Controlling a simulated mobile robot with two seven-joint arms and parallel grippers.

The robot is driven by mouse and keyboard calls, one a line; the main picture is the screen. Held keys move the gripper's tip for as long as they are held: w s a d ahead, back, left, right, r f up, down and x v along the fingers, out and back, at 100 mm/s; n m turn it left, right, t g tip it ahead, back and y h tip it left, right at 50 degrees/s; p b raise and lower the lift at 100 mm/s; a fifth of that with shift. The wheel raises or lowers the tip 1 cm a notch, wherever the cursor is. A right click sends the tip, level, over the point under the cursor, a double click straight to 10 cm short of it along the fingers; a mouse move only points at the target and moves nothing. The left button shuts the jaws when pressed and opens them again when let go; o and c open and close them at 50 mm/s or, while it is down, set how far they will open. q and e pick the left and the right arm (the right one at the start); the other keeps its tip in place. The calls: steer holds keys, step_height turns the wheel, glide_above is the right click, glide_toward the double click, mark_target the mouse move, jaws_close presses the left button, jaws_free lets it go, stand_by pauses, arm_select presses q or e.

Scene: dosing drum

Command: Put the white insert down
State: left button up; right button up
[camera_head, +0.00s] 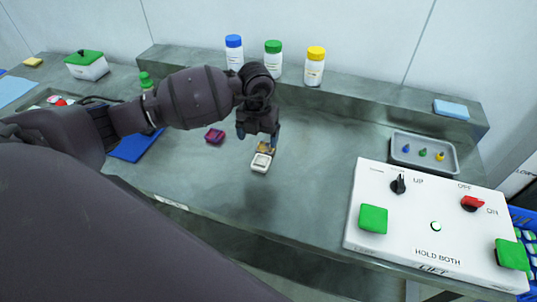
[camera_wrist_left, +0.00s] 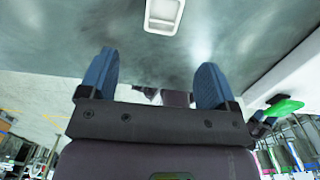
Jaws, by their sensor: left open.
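The white insert (camera_head: 261,162), a small squarish piece with a grey recess, sits on the grey worktop (camera_head: 310,185) near the middle of the bench. It also shows at the top edge of the left wrist view (camera_wrist_left: 163,14), partly cut off. My left gripper (camera_head: 258,139) is just behind and above it. Its two blue fingers stand apart with nothing between them in the left wrist view (camera_wrist_left: 157,68). A small tan piece (camera_head: 266,148) shows at the insert's far edge; I cannot tell whether they are joined.
A dark red piece (camera_head: 214,135) lies left of the gripper. A white control box (camera_head: 400,225) with green buttons stands at right, a grey tray (camera_head: 425,165) behind it. Bottles (camera_head: 314,70) line the back ledge. The worktop between insert and box is clear.

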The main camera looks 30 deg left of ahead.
arm_select(q)
glide_above(260, 164)
steer(key=f, duration=0.5)
steer(key=shift+s+a, duration=0.1)
steer(key=shift+s, duration=0.1)
steer(key=shift+w+f+p, duration=0.1)
steer(key=shift+f+p, duration=0.35)
steer(key=shift+f, duration=2.3)
steer(key=c, duration=1)
steer(key=shift+r, duration=0.15)
step_height(260, 164, up, 20)
steer(key=shift+f+b, duration=0.1)
steer(key=shift+b, duration=0.35)
